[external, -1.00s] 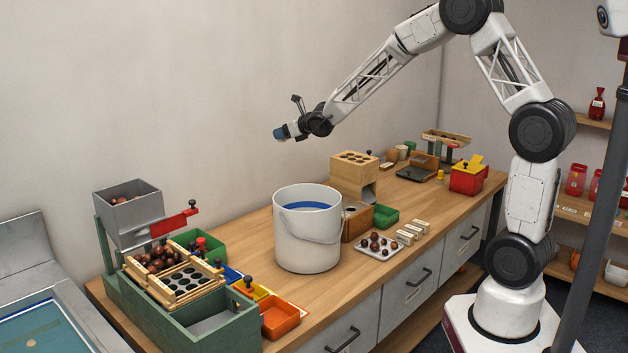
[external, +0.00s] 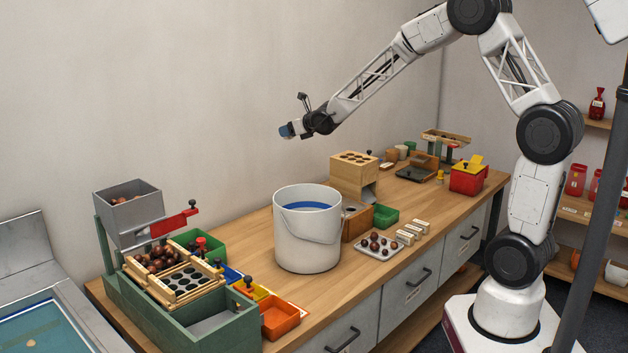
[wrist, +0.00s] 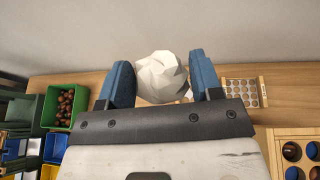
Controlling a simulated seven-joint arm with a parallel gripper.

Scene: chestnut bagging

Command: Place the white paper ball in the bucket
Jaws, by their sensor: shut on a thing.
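The white bucket (external: 307,243) stands upright on the wooden bench, with a blue band showing inside its rim. The ball cannot be made out in the external view. The bucket is not recognisable in the wrist view.
A green sorter with a grey hopper (external: 130,213) and chestnuts stands left of the bucket. A wooden block with holes (external: 354,174) stands behind it to the right. A tray of chestnuts (external: 365,249) and a green bin (external: 386,213) lie to the right. A red box (external: 466,181) is farther back.

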